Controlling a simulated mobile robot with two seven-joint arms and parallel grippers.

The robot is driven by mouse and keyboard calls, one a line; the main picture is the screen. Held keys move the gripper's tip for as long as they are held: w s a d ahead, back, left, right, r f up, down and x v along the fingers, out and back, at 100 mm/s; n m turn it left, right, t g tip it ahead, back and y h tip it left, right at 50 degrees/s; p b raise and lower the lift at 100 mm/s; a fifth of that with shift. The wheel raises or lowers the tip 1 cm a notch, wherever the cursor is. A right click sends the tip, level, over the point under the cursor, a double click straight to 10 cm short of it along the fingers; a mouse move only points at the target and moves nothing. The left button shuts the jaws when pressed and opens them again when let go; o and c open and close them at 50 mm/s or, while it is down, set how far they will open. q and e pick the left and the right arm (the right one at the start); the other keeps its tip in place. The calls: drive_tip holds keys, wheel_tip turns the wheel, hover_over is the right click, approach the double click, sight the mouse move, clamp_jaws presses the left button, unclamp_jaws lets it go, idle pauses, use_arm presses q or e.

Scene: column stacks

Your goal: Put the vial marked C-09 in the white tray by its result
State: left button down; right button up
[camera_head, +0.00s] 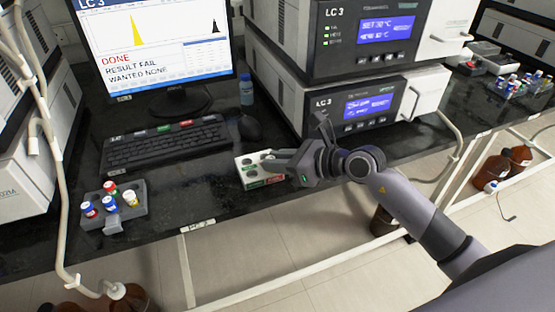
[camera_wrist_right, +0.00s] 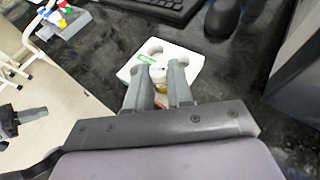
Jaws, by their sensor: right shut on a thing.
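The white tray (camera_head: 243,172) lies on the black bench in front of the keyboard, with a green label and a red label on its front edge. It also shows in the wrist view (camera_wrist_right: 190,56), with round wells. My right gripper (camera_head: 272,164) reaches in from the right, low over the tray's red-label side. In the wrist view its fingers are shut on a vial (camera_wrist_right: 158,75) with a pale top and some yellow. Its marking cannot be read, and I cannot tell whether its base touches the tray.
The monitor (camera_head: 155,50) reads LC 3, DONE, RESULT FAIL, WANTED NONE. A grey rack (camera_head: 127,213) with several capped vials stands at the bench's left front. The keyboard (camera_head: 165,143), mouse (camera_head: 250,128) and LC 3 units (camera_head: 365,108) stand behind and right.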

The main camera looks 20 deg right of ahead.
drive_tip(key=o, duration=0.9)
